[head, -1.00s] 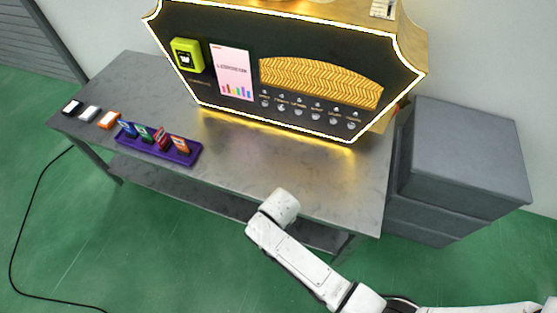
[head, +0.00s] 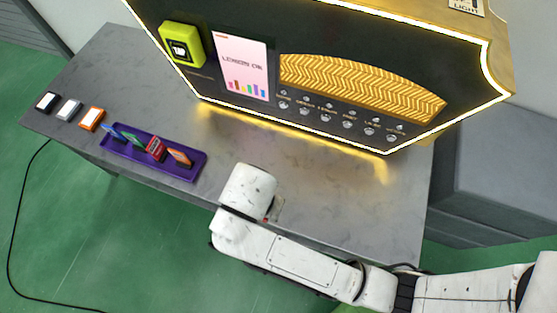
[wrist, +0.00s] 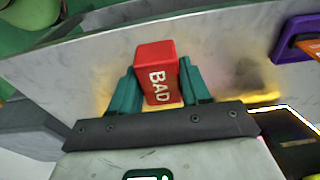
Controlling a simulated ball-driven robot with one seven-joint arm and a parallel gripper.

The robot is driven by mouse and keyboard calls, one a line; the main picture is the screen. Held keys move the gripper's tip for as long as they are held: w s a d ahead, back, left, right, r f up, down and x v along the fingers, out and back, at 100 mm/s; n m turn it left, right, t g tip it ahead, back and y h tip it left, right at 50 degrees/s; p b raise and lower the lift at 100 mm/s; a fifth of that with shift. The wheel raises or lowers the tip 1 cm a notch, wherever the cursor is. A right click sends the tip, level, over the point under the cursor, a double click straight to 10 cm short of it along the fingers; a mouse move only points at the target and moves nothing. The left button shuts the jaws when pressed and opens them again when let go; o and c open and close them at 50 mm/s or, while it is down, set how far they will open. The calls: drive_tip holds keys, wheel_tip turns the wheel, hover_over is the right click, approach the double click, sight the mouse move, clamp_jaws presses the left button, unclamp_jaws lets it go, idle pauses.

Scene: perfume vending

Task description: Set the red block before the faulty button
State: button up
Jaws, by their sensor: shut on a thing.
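The red block (wrist: 158,70), marked "BAD", is held between the two teal fingers of my gripper (wrist: 160,88) in the wrist view. The gripper is shut on it, over the grey table. In the head view my arm's end (head: 250,190) is over the table's front part and hides the gripper and most of the block. A row of several round buttons (head: 326,118) runs along the lower front of the vending machine (head: 250,28), beyond the gripper. Their labels are too small to read surely, and I cannot tell which button is faulty.
A purple tray (head: 190,172) with several coloured cards stands on the table (head: 330,200), left of my arm. The table strip before the buttons is clear. A grey cabinet (head: 500,170) stands at right.

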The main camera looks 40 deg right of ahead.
approach(282, 182)
drive_tip(key=s+a+r, duration=0.2)
drive_tip(key=a, duration=0.1)
drive_tip(key=f, duration=0.1)
drive_tip(key=w+d+f, duration=0.1)
drive_tip(key=d+f, duration=0.1)
drive_tip(key=shift+w+d+f, duration=0.25)
drive_tip(key=shift+w, duration=0.1)
drive_tip(key=shift+w+d+f, duration=0.2)
drive_tip(key=shift+d+f, duration=0.1)
drive_tip(key=shift+f, duration=0.15)
drive_tip(key=shift+w+d+f+b, duration=0.15)
drive_tip(key=shift+f+b, duration=0.1)
drive_tip(key=shift+f, duration=0.7)
drive_tip(key=shift+d+f+b, duration=0.15)
drive_tip(key=shift+f+b, duration=0.05)
drive_tip(key=shift+f, duration=0.75)
drive_tip(key=o, duration=1.1)
drive_tip(key=shift+f, duration=0.1)
drive_tip(key=shift+c, duration=0.2)
wheel_tip(282, 182, up, 12)
drive_tip(key=a+p, duration=0.1)
drive_tip(key=shift+s, duration=0.4)
